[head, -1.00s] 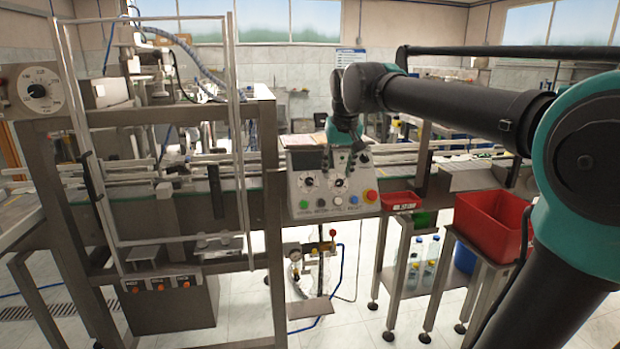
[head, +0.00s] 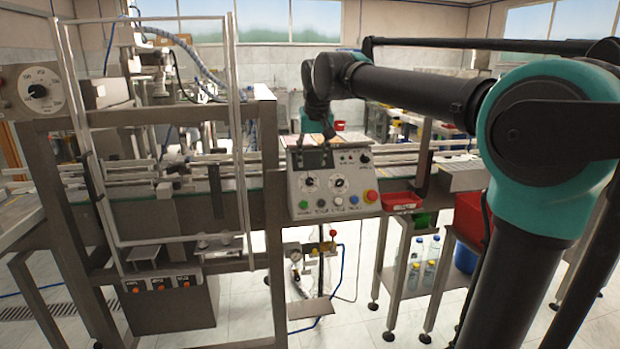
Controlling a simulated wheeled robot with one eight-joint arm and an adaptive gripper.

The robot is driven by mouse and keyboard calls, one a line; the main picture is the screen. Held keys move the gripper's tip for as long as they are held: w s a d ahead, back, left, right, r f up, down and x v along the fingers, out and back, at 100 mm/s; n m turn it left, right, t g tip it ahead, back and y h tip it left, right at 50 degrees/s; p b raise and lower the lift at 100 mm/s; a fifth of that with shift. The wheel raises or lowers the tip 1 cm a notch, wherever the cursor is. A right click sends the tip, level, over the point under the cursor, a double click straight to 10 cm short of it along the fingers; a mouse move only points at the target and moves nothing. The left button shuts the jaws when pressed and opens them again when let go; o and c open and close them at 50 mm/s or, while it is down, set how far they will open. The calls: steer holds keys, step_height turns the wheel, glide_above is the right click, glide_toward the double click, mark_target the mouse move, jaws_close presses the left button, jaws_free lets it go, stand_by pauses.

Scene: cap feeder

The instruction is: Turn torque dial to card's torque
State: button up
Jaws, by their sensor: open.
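The grey control panel (head: 330,190) stands in the middle. It has two round white dials with dark knobs, a left one (head: 309,183) and a right one (head: 339,183). Their markings are too small to read, and I cannot tell which is the torque dial. A small dark knob sits at the panel's upper right. Tan sheets (head: 345,142) lie at the panel's top edge; whether one is the card is unclear. My gripper (head: 318,130) is open and small in view, pointing down at the panel's top edge, above both dials and apart from them.
Coloured buttons and a red stop button (head: 370,196) line the panel's lower part. A red tray (head: 401,201) sits to its right. A clear-walled frame (head: 160,240) stands left, with a larger dial (head: 38,91) beyond it. Bottles (head: 430,262) stand on a low shelf.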

mark_target(310, 180)
steer(key=x, duration=0.8)
jaws_close()
